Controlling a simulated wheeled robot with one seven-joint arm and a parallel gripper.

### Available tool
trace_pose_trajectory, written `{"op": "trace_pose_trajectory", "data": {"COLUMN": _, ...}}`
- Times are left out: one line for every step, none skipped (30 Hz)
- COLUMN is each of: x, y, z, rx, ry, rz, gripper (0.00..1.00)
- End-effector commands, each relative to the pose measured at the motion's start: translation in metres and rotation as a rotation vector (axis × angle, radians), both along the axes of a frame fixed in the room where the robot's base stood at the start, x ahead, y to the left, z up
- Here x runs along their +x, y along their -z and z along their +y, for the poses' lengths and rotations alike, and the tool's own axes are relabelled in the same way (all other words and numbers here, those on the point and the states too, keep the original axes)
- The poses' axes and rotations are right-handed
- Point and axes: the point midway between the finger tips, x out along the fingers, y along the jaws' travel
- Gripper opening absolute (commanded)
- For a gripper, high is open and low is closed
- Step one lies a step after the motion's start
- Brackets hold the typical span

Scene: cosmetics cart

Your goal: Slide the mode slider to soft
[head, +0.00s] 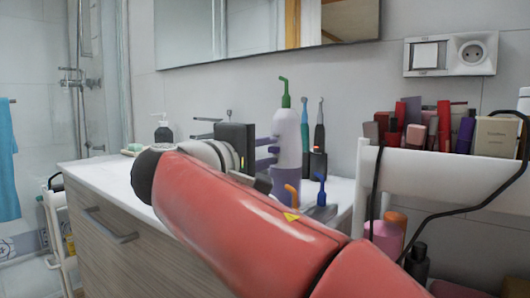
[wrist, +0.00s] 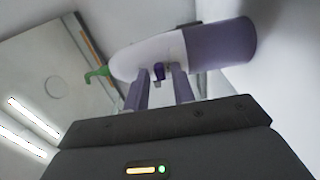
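The water flosser (head: 288,135) stands upright on the counter, with a white upper body, a purple lower part and a green nozzle (head: 285,90). In the wrist view its body (wrist: 222,45) lies sideways across the picture. The small dark purple mode slider (wrist: 159,72) shows on the white body, close to the purple part. My gripper (head: 273,151) comes from the left, level, with its purple fingers at the flosser's side. In the wrist view the fingers are apart, one either side of the slider; whether either touches it I cannot tell. The slider is hidden in the head view.
Blue and orange nozzles (head: 321,190) and two electric toothbrushes (head: 319,140) stand near the flosser. A soap dispenser (head: 163,130) is further left. A white cart (head: 412,172) with cosmetics stands at right. A mirror (head: 265,30) hangs behind. My red arm covers much of the counter.

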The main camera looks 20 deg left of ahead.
Motion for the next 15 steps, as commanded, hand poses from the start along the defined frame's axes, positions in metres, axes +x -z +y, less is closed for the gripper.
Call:
{"op": "trace_pose_trajectory", "data": {"x": -0.0001, "y": 0.0001, "z": 0.0002, "rx": 0.0, "ry": 0.0, "rz": 0.0, "gripper": 0.18}}
{"op": "trace_pose_trajectory", "data": {"x": -0.0001, "y": 0.0001, "z": 0.0002, "rx": 0.0, "ry": 0.0, "rz": 0.0, "gripper": 0.14}}
{"op": "trace_pose_trajectory", "data": {"x": -0.0001, "y": 0.0001, "z": 0.0002, "rx": 0.0, "ry": 0.0, "rz": 0.0, "gripper": 0.09}}
{"op": "trace_pose_trajectory", "data": {"x": -0.0001, "y": 0.0001, "z": 0.0002, "rx": 0.0, "ry": 0.0, "rz": 0.0, "gripper": 0.05}}
{"op": "trace_pose_trajectory", "data": {"x": -0.0002, "y": 0.0001, "z": 0.0002, "rx": 0.0, "ry": 0.0, "rz": 0.0, "gripper": 0.01}}
{"op": "trace_pose_trajectory", "data": {"x": -0.0002, "y": 0.0002, "z": 0.0002, "rx": 0.0, "ry": 0.0, "rz": 0.0, "gripper": 0.0}}
{"op": "trace_pose_trajectory", "data": {"x": -0.0002, "y": 0.0002, "z": 0.0002, "rx": 0.0, "ry": 0.0, "rz": 0.0, "gripper": 0.0}}
{"op": "trace_pose_trajectory", "data": {"x": -0.0002, "y": 0.0002, "z": 0.0002, "rx": 0.0, "ry": 0.0, "rz": 0.0, "gripper": 0.0}}
{"op": "trace_pose_trajectory", "data": {"x": -0.0002, "y": 0.0002, "z": 0.0002, "rx": 0.0, "ry": 0.0, "rz": 0.0, "gripper": 0.0}}
{"op": "trace_pose_trajectory", "data": {"x": -0.0002, "y": 0.0002, "z": 0.0002, "rx": 0.0, "ry": 0.0, "rz": 0.0, "gripper": 0.0}}
{"op": "trace_pose_trajectory", "data": {"x": -0.0002, "y": 0.0002, "z": 0.0002, "rx": 0.0, "ry": 0.0, "rz": 0.0, "gripper": 0.0}}
{"op": "trace_pose_trajectory", "data": {"x": -0.0003, "y": 0.0002, "z": 0.0002, "rx": 0.0, "ry": 0.0, "rz": 0.0, "gripper": 0.0}}
{"op": "trace_pose_trajectory", "data": {"x": -0.0003, "y": 0.0002, "z": 0.0002, "rx": 0.0, "ry": 0.0, "rz": 0.0, "gripper": 0.0}}
{"op": "trace_pose_trajectory", "data": {"x": -0.0003, "y": -0.0003, "z": 0.0002, "rx": 0.0, "ry": 0.0, "rz": 0.0, "gripper": 0.0}}
{"op": "trace_pose_trajectory", "data": {"x": -0.0003, "y": -0.002, "z": 0.0002, "rx": 0.0, "ry": 0.0, "rz": 0.0, "gripper": 0.0}}
